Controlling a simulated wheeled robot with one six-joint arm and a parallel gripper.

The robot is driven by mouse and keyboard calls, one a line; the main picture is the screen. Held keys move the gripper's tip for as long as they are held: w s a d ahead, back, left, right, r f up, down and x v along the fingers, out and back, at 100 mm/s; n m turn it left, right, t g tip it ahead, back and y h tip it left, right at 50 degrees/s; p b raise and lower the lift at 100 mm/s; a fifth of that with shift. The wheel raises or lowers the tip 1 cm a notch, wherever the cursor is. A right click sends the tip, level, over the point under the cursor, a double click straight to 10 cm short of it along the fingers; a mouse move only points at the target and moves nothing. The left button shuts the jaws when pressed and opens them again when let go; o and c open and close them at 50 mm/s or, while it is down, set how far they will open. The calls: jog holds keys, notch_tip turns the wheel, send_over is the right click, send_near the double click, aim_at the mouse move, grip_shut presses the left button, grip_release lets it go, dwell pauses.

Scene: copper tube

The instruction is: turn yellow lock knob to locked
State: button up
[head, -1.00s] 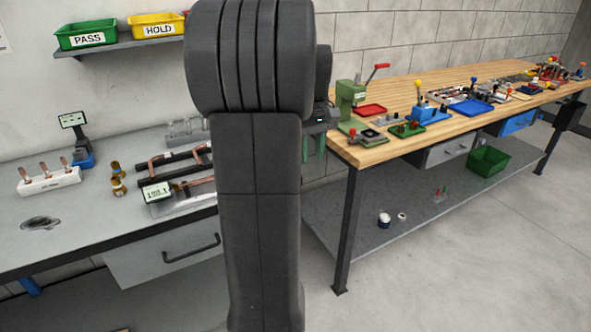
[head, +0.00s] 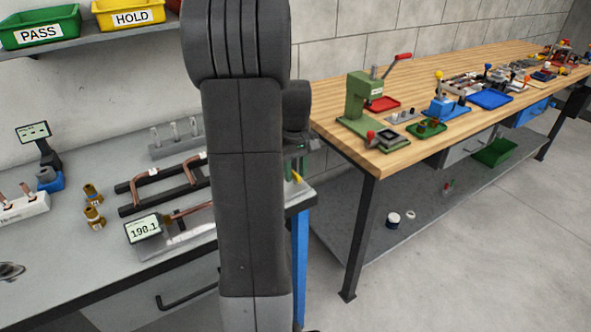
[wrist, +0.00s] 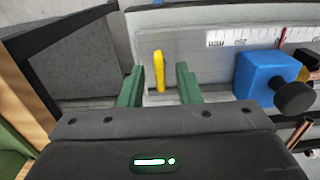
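The yellow lock knob (wrist: 159,68) is an upright, narrow lever on a pale grey fixture (wrist: 205,48) in the wrist view. My gripper (wrist: 160,78) is open, with one green finger on each side of the knob and visible gaps between them. The fingers look apart from the knob; how far the knob lies beyond the tips is hard to tell. In the head view, a bit of yellow (head: 297,178) shows beside my arm at the right end of the grey bench. My arm hides most of the gripper and fixture there.
A blue block with a black knob (wrist: 272,78) sits right of the yellow knob, beside a ruler scale (wrist: 235,38). Copper tubes (head: 155,180) and a 198.1 display (head: 143,229) lie on the grey bench (head: 70,250). A wooden bench (head: 400,150) stands at right.

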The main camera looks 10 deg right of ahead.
grip_shut()
jog(key=m+p, duration=0.1)
jog(key=m, duration=0.3)
jog(key=shift+r+m, duration=0.1)
jog(key=shift+m, duration=0.3)
jog(key=m+p, duration=0.1)
jog(key=m, duration=0.3)
jog(key=shift+m, duration=0.3)
jog(key=m, duration=0.4)
jog(key=shift+m+p, duration=0.3)
jog(key=shift+p, duration=0.05)
jog(key=shift+m, duration=2)
